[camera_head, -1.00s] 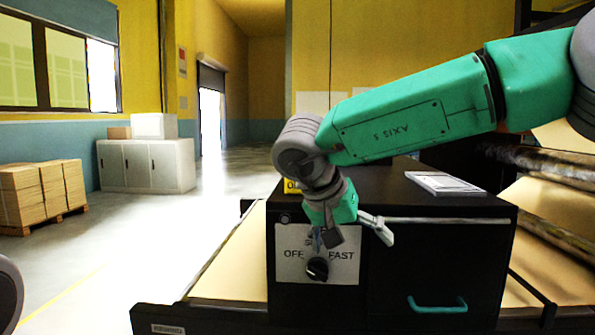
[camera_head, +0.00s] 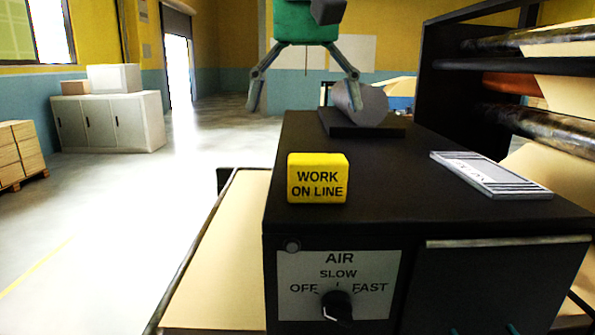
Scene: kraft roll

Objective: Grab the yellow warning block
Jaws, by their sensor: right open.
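The yellow warning block (camera_head: 318,178), lettered "WORK ON LINE", sits upright on the black cabinet top (camera_head: 395,205), near its front left corner. My right gripper (camera_head: 305,108) hangs at the top middle of the view, above the block in the picture. Its two fingers are spread wide with nothing between them. It is clear of the block. My left gripper is not in view.
A grey cylinder (camera_head: 358,103) on a dark base stands at the cabinet's back. A white labelled pad (camera_head: 490,175) lies on the right of the top. An air knob (camera_head: 337,306) is on the front. Paper rolls (camera_head: 530,126) stand at right.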

